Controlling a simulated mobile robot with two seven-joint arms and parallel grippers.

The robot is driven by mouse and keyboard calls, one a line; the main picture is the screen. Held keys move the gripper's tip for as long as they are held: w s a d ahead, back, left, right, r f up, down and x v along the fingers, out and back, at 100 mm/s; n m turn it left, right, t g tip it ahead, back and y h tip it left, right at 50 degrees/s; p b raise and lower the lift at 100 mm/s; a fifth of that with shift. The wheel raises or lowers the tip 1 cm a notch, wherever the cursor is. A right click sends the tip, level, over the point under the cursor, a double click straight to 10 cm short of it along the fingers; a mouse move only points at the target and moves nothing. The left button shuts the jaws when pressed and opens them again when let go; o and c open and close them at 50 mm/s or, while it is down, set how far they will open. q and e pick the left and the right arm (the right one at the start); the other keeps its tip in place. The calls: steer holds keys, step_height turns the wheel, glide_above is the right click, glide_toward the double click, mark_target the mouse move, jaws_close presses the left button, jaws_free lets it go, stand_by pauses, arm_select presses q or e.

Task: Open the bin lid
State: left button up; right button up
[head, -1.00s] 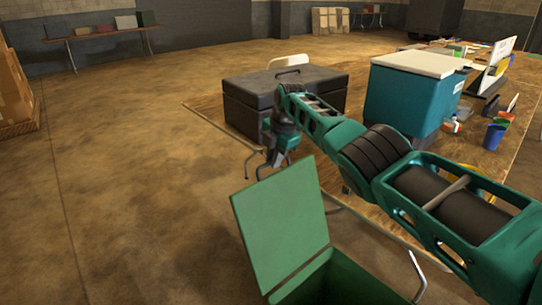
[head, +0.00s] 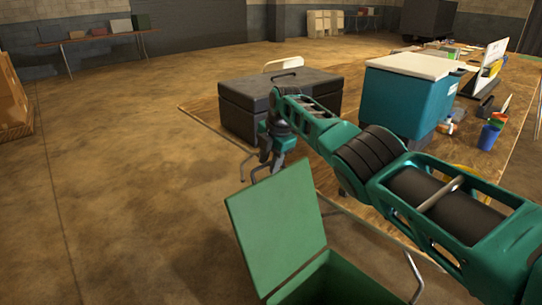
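The green bin (head: 345,283) stands at the bottom of the head view, cut off by the lower edge. Its green lid (head: 277,228) stands raised, tilted up at the bin's left side, and the dark inside shows. My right arm reaches in from the right, above the bin. My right gripper (head: 270,160) is beyond the lid, apart from it, and points down near the table's left edge. Its fingers look parted with nothing between them, though they are small and dark. My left gripper is out of view.
A wooden table (head: 205,112) holds a black toolbox (head: 270,104), a teal cooler (head: 405,98) with a white top, and blue cups (head: 490,134). A folding chair (head: 288,63) stands behind. The floor at left is free.

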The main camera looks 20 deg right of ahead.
steer(key=shift+s+r+p, duration=0.1)
steer(key=shift+r+p, duration=0.25)
steer(key=shift+r, duration=0.1)
steer(key=p+v, duration=0.2)
steer(key=v, duration=1)
steer(key=shift+d, duration=0.1)
steer(key=s+a+f+m, duration=0.4)
steer(key=s+f, duration=0.5)
steer(key=f, duration=0.2)
steer(key=s+a+f+m, duration=0.4)
steer(key=s+f, duration=0.5)
steer(key=f, duration=0.2)
steer(key=s+d+r+m, duration=0.15)
steer(key=s+m, duration=1.05)
steer(key=s, duration=1.2)
steer(key=w+a+f+t+y, duration=0.1)
steer(key=w+a+f+t, duration=0.2)
steer(key=w+f+t, duration=0.4)
step_height(320, 180, down, 3)
steer(key=shift+w+r+n+t, duration=0.25)
steer(key=shift+w+n+t, duration=0.05)
steer(key=shift+w+t, duration=0.15)
